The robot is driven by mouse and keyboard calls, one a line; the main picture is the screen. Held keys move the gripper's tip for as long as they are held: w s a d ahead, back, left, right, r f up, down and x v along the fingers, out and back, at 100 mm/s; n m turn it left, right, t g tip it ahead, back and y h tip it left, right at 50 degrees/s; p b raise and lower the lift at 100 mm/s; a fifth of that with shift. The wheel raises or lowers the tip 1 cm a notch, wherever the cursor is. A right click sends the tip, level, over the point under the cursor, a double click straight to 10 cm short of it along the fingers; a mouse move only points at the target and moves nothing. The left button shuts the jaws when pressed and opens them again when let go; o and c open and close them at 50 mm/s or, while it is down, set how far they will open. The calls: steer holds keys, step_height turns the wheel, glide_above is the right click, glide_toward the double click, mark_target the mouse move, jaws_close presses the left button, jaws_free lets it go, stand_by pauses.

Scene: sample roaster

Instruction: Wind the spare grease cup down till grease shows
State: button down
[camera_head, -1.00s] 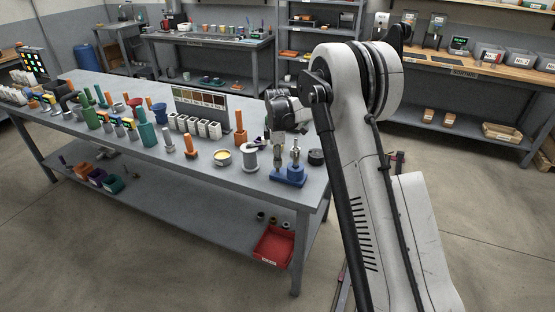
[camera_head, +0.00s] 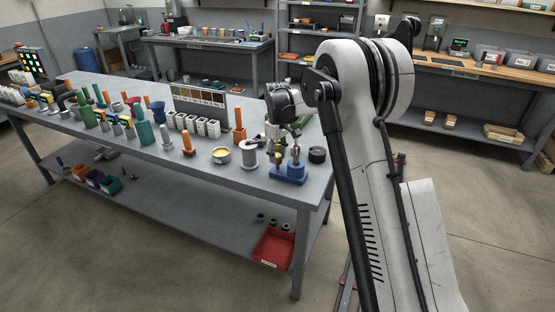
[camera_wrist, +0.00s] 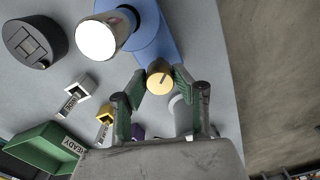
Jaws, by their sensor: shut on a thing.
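A blue stand (camera_head: 289,174) sits near the bench's right end and carries two upright fittings. In the wrist view its blue base (camera_wrist: 150,45) lies beyond my fingers. A small round brass-coloured cap with a dark slot, seemingly the spare grease cup (camera_wrist: 159,76), sits between my fingertips at the stand's edge. My gripper (camera_wrist: 158,88) is shut on this cap from above, with green pads on both sides. In the head view my gripper (camera_head: 277,150) is over the stand's left fitting. The other fitting (camera_head: 296,160) is a metal post with a bright top (camera_wrist: 97,40). No grease is discernible.
A black round puck (camera_head: 317,155) stands right of the stand. A grey spool (camera_head: 249,157) and a tin with yellow contents (camera_head: 221,156) stand left. A green READY bin (camera_wrist: 50,148) and small labelled blocks show in the wrist view. The bench edge is close.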

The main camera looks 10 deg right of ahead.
steer(key=m+b, duration=0.1)
steer(key=m, duration=0.4)
steer(key=shift+b, duration=0.4)
steer(key=m+b, duration=0.1)
steer(key=m, duration=0.5)
steer(key=shift+m, duration=0.4)
steer(key=c, duration=1.4)
jaws_free()
steer(key=shift+o, duration=0.2)
steer(key=shift+n, duration=0.3)
